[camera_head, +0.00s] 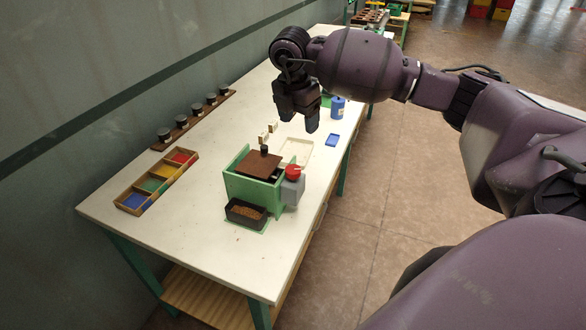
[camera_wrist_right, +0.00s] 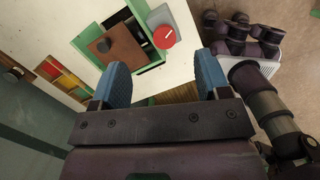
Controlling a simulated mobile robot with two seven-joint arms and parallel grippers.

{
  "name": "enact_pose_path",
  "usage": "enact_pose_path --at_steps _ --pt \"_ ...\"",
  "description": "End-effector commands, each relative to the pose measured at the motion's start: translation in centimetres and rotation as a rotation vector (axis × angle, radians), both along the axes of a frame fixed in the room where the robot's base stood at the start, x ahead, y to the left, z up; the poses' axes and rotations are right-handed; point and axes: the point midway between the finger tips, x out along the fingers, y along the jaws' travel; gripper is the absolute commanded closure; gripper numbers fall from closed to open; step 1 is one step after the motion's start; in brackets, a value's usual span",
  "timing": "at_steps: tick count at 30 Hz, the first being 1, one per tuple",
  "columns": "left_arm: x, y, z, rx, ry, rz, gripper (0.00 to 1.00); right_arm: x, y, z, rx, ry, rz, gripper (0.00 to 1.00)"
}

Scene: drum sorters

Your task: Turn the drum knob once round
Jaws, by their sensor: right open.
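The drum sorter is a green box (camera_head: 232,185) on the white table, with a brown lid (camera_head: 259,163) that bears a small dark knob (camera_head: 264,149). A red round knob (camera_head: 293,171) sits on a grey block (camera_head: 293,189) at its right side. The red knob also shows in the right wrist view (camera_wrist_right: 164,37), beyond the fingertips. My right gripper (camera_head: 297,118) is open and empty, above the table behind the sorter, apart from it. In the wrist view its blue-padded fingers (camera_wrist_right: 161,75) are spread wide. My left gripper is not in view.
A black tray (camera_head: 246,212) with brown contents stands in front of the sorter. A coloured compartment tray (camera_head: 157,181) and a rack of dark-topped jars (camera_head: 195,117) lie left. A blue container (camera_head: 337,107) and blue piece (camera_head: 332,140) lie right. The table's front left is clear.

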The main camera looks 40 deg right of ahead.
Motion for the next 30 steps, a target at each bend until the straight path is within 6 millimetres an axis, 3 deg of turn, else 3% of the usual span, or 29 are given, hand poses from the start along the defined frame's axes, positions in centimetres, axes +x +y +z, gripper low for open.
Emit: enact_pose_path --at_steps 9,15,23,30 --pt "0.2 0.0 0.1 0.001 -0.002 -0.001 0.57 -1.0 1.3 -2.1 0.095 0.095 0.589 0.31" --pt "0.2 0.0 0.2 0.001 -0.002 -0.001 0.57 -0.9 2.1 -2.1 0.13 0.088 0.852 0.31" --pt "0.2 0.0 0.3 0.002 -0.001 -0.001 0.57 -0.8 2.2 -2.6 0.128 0.089 0.951 0.31" --pt "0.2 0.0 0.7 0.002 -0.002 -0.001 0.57 -0.8 2.2 -5.9 0.13 0.093 0.947 0.31"
